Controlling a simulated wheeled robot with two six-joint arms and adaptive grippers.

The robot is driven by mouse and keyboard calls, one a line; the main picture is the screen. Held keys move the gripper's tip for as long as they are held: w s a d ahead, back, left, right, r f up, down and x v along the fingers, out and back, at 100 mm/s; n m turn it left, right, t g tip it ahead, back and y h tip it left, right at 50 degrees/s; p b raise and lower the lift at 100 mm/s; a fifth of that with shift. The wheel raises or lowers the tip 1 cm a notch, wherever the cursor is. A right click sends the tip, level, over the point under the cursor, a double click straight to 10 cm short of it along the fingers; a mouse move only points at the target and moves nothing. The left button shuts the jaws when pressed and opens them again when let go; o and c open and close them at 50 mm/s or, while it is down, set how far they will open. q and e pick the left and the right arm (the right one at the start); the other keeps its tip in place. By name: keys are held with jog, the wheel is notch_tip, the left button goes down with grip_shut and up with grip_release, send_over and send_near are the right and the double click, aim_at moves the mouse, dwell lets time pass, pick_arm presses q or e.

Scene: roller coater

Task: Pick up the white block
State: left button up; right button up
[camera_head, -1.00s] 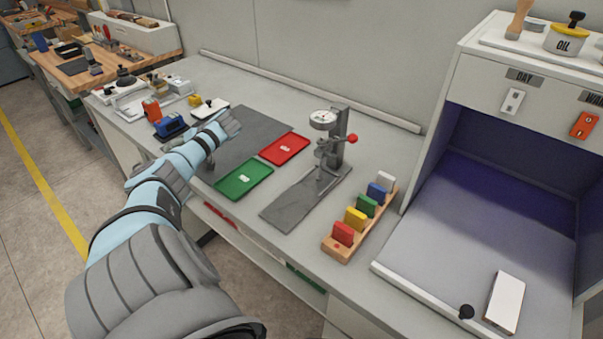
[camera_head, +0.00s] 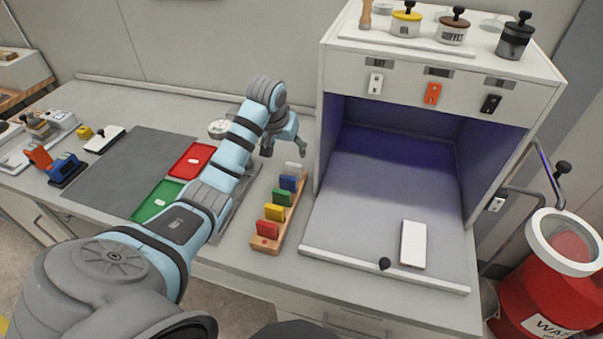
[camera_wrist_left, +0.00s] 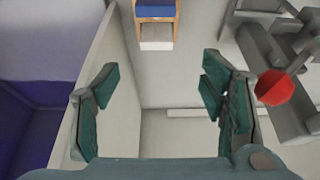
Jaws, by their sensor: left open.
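The white block (camera_head: 295,168) stands in the far end slot of a wooden rack (camera_head: 265,246), behind the blue block (camera_head: 289,183). In the left wrist view the white block (camera_wrist_left: 156,38) is at the top middle, below the blue block (camera_wrist_left: 155,10). My left gripper (camera_head: 285,148) is open and empty, above and just beyond the white block. In the left wrist view its fingers (camera_wrist_left: 158,108) are spread wide, with bare bench between them. The block is apart from both fingers. My right gripper is not in view.
The booth wall (camera_head: 318,150) rises close to the right of the rack. A gauge stand with a red knob (camera_wrist_left: 276,88) is on the other side. Green (camera_head: 283,197), yellow (camera_head: 275,212) and red (camera_head: 267,229) blocks fill the rack. A white slab (camera_head: 413,244) lies in the booth.

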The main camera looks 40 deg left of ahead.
aim_at(294, 165)
pick_arm(q)
jog(key=x, duration=0.7)
jog(key=b+x, duration=0.1)
jog(key=x, duration=0.3)
jog(key=shift+w+d+f, duration=0.15)
jog(key=shift+w+f, duration=0.05)
jog(key=shift+w, duration=0.2)
jog(key=shift+r, duration=0.1)
jog(key=c, duration=1.2)
